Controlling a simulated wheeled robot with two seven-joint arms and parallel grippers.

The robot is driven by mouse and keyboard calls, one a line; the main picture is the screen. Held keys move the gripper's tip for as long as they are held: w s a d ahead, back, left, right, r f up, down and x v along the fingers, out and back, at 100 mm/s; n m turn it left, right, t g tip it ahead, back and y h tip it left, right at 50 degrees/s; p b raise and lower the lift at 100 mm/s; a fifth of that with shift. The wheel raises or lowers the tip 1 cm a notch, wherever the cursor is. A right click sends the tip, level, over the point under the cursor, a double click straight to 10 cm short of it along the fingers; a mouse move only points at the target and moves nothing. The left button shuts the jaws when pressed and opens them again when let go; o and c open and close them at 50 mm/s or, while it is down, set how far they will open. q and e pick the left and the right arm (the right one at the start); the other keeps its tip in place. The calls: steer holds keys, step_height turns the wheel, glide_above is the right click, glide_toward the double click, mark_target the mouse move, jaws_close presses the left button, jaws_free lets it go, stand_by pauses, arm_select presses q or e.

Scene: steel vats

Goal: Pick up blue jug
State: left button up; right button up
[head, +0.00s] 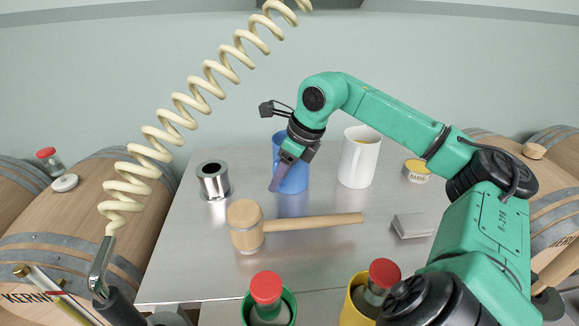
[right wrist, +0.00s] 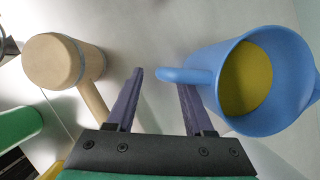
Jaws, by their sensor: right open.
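The blue jug (head: 295,180) stands on the steel table, partly hidden behind my right gripper in the head view. In the right wrist view the blue jug (right wrist: 215,70) shows its open top, with yellow inside, and its handle pointing left. My right gripper (head: 273,186) is open at the left side of the jug. My left gripper is not in view.
A white jug (head: 358,160) stands right of the blue one. A wooden mallet (head: 246,225) lies in front, a steel cup (head: 213,180) to the left, a grey block (head: 411,226) to the right. Red-capped bottles (head: 266,290) stand nearest. A coiled hose (head: 187,105) hangs at left.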

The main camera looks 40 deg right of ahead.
steer(key=shift+w+f, duration=0.25)
steer(key=shift+f, duration=0.3)
jaws_close()
steer(key=shift+r, duration=0.15)
stand_by(0.8)
